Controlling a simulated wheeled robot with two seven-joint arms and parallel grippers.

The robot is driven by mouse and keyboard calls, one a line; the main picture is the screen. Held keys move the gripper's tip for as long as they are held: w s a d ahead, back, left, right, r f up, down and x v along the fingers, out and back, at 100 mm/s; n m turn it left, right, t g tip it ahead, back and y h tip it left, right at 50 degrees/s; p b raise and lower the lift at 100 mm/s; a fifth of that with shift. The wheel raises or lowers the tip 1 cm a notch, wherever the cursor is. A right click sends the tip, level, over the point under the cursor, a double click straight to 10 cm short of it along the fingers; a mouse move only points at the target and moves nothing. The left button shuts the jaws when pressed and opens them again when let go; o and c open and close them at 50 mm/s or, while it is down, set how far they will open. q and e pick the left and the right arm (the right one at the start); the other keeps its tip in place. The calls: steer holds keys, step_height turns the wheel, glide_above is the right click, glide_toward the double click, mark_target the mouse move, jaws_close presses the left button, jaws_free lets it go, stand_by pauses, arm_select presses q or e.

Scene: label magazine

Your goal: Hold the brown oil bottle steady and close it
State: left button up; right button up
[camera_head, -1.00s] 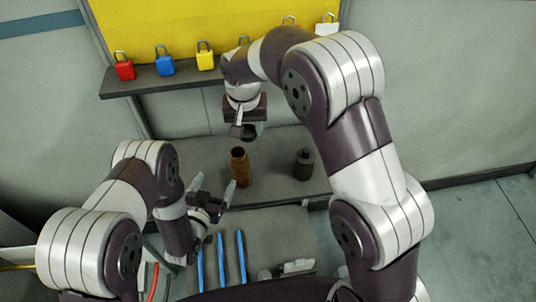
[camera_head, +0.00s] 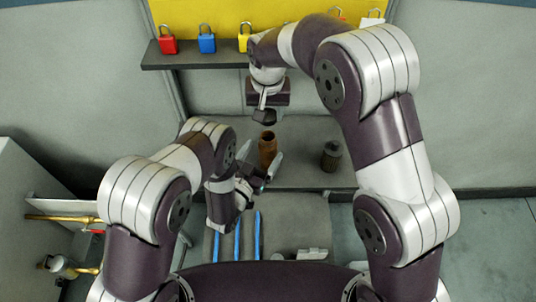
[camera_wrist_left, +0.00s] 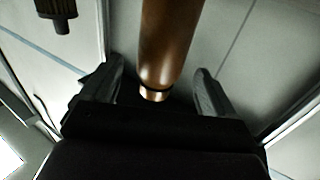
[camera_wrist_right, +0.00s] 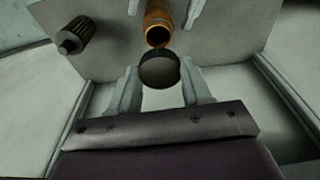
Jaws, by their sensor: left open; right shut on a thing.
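The brown oil bottle (camera_head: 267,152) stands upright and uncapped on the grey bench. Its open mouth shows in the right wrist view (camera_wrist_right: 158,34). My left gripper (camera_head: 262,176) is open at the near side of the bottle. In the left wrist view the bottle (camera_wrist_left: 169,42) shows between its two spread fingers, with a gap on each side. My right gripper (camera_head: 264,118) is above the bottle, shut on a dark ribbed cap (camera_wrist_right: 159,70). The cap is apart from the bottle mouth. The head view does not show the cap clearly.
A dark bottle (camera_head: 331,157) stands on the bench to the right. Padlocks, including a blue one (camera_head: 207,42), stand on the back shelf (camera_head: 195,62).

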arm_select(q)
steer(key=x, duration=0.5)
steer(key=shift+w+d, duration=0.15)
steer(key=shift+w, duration=0.2)
steer(key=c, duration=1.5)
arm_select(e)
glide_above(268, 136)
steer(key=shift+s+f, duration=0.1)
steer(key=shift+f, duration=2.45)
steer(key=shift+f, duration=0.1)
steer(key=shift+f, duration=0.75)
steer(key=shift+f, duration=0.6)
